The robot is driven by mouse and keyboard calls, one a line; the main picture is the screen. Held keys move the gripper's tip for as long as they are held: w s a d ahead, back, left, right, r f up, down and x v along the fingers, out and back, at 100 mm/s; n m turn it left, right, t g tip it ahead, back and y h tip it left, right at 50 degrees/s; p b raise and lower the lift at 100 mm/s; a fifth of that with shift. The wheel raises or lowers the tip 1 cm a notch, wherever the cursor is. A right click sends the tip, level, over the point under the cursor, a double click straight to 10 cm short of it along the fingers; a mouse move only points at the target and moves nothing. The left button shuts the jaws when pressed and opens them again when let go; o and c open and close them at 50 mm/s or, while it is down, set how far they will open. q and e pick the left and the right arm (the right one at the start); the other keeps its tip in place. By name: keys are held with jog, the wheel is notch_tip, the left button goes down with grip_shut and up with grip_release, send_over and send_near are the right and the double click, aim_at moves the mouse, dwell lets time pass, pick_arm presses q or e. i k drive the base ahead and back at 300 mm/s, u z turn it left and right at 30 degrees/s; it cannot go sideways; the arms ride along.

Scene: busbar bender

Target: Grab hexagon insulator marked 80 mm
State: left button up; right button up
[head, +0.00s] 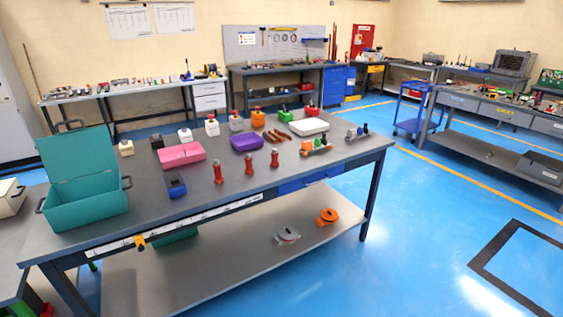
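Three red, post-like pieces that look like insulators stand upright in a row near the front edge of the grey workbench (330,152). The left insulator (218,173) looks tallest, the middle insulator (249,164) is to its right, and the right insulator (274,158) looks smallest. Their size marks are too small to read, so I cannot tell which is the 80 mm one. Neither of my grippers is in view.
A teal open box (85,208) stands at the bench's left end. A dark blue holder (176,186), pink bin (180,155), purple bin (246,141) and white tray (309,127) lie around the insulators. Blue floor (420,220) is clear to the right.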

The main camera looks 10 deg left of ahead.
aim_at(249, 170)
jog(key=z, duration=0.7)
jog(key=i, duration=1.1)
jog(key=z, duration=0.5)
jog(key=i, duration=1.15)
jog(key=u, duration=0.55)
jog(key=i, duration=0.7)
jog(key=u, duration=1.45)
jog(key=i, duration=0.5)
jog(key=u, duration=0.45)
